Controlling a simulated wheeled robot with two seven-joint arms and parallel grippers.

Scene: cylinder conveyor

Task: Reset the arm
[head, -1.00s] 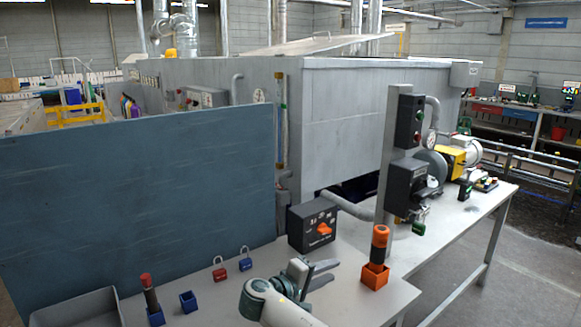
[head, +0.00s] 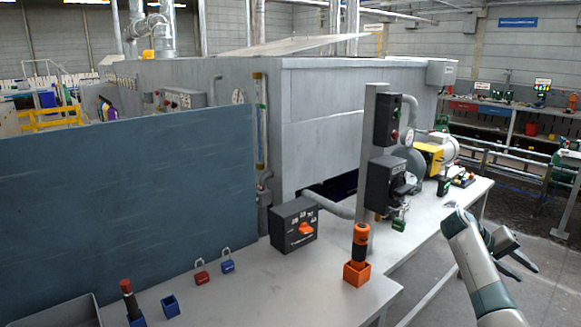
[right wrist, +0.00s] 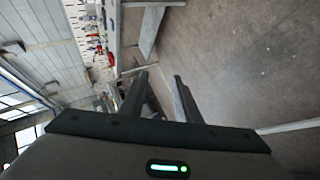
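My right arm comes in at the lower right of the head view, with its right gripper (head: 530,276) out past the right edge of the table, over the floor. In the right wrist view the two fingers of the right gripper (right wrist: 160,76) stand apart with nothing between them, so it is open and empty. An orange-and-black cylinder (head: 360,244) stands upright in an orange square holder (head: 356,274) on the table, to the left of the gripper and clear of it. My left gripper is not in view.
The grey table (head: 260,290) carries a black switch box (head: 293,226), a red padlock (head: 201,278), a blue padlock (head: 228,266), an empty blue holder (head: 170,306) and a red-topped cylinder (head: 130,299). A post with control boxes (head: 387,120) rises behind the orange holder.

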